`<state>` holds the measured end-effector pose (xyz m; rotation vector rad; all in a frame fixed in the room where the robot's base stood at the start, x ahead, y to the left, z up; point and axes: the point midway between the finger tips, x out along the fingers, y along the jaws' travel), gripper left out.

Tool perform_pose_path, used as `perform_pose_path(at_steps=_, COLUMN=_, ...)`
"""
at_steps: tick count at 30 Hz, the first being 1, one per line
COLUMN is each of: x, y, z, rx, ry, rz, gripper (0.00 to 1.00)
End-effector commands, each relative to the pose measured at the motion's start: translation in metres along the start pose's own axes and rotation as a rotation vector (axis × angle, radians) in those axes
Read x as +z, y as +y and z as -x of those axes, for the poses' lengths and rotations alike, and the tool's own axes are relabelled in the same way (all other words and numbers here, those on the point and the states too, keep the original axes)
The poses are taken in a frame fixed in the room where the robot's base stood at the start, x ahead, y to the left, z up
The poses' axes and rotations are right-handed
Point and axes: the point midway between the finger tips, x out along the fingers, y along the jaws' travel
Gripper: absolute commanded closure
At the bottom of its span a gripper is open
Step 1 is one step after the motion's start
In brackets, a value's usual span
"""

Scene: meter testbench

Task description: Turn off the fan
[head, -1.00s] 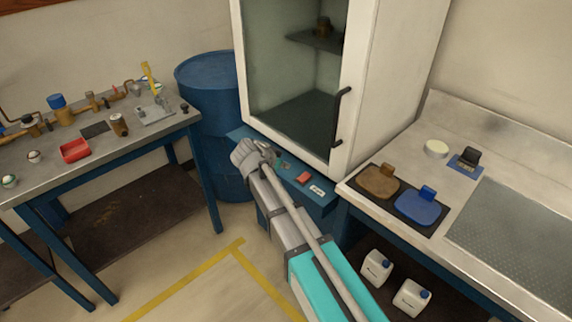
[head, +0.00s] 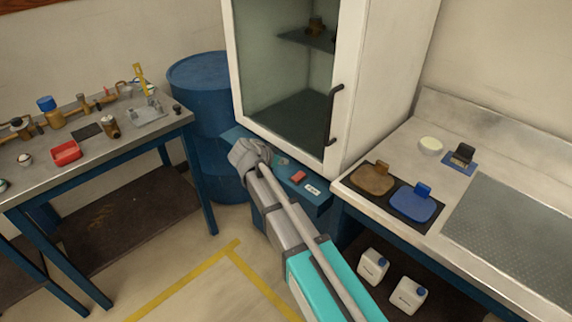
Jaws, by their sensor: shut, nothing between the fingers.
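No fan shows plainly. A white cabinet with a glass front (head: 290,85) stands on a blue base, whose front ledge (head: 318,202) carries a red switch-like part (head: 299,176), a white label (head: 312,189) and a small grey part (head: 284,161). Which of these belongs to the fan, I cannot tell. My gripper (head: 262,150) is at the left part of this ledge, left of the red part, shut and empty. Its fingers are mostly hidden by my wrist, so contact with the ledge cannot be made out.
The cabinet's dark handle (head: 334,115) sticks out above the ledge. A blue drum (head: 200,80) stands behind left. A workbench with pipe fittings (head: 160,130) is at left. The right counter (head: 440,155) bears a brown and a blue pad. White jugs (head: 373,266) stand below it.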

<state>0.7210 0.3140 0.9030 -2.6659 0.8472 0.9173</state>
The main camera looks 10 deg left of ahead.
Motion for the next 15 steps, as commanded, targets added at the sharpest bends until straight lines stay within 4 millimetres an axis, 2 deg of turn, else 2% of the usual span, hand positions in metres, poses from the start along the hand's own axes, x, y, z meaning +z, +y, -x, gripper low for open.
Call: perform_pose_path(at_steps=15, x=0.003, y=0.0, z=-0.059, rx=0.002, ry=-0.001, rz=-0.002, gripper=1.0)
